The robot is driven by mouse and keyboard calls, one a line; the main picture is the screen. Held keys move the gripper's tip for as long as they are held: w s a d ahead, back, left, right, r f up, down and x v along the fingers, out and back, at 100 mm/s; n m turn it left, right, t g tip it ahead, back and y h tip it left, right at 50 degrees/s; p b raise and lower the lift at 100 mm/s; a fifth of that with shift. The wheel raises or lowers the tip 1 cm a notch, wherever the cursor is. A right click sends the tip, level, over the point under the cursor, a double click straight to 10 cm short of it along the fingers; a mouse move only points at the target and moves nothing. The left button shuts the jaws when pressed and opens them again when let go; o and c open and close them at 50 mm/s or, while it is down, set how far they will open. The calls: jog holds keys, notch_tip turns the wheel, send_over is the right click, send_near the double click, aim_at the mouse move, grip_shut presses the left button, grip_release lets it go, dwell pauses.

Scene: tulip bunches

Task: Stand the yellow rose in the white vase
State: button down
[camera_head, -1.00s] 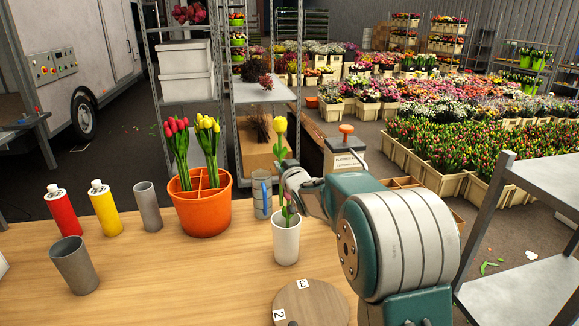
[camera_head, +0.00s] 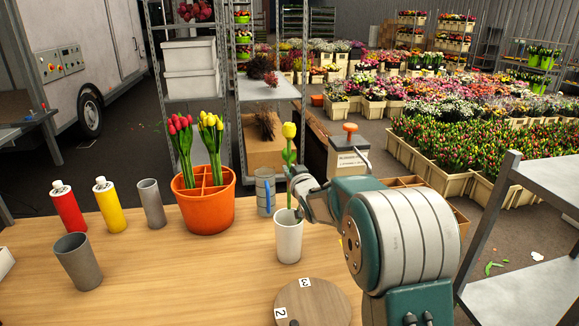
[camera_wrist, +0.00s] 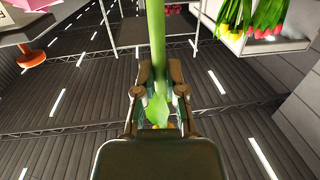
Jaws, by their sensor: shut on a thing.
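The yellow rose (camera_head: 289,131) is upright, with its bloom high above the white vase (camera_head: 288,243). Its green stem runs down to the vase's mouth, and the lower end is hidden there. My gripper (camera_head: 293,180) is at the stem's middle, above the vase's rim, shut on the stem. In the wrist view the thick green stem (camera_wrist: 156,40) passes between my gripper's fingers (camera_wrist: 162,95), with a leaf below. The vase stands upright on the table.
A round wooden disc (camera_head: 313,305) lies in front of the vase. Grey cups and spray cans stand farther left. The wooden table (camera_head: 170,275) is clear at front centre.

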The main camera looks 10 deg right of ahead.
jog(key=shift+f, duration=7.65)
jog(key=c, duration=0.6)
grip_release()
jog(key=shift+c, duration=0.2)
jog(key=shift+o, duration=0.3)
jog(key=o, duration=0.6)
jog(key=s, duration=0.4)
jog(key=s+d, duration=0.1)
jog(key=s, duration=0.6)
jog(key=shift+s+d+r, duration=0.2)
jog(key=shift+s+r, duration=0.05)
jog(key=shift+s, duration=0.15)
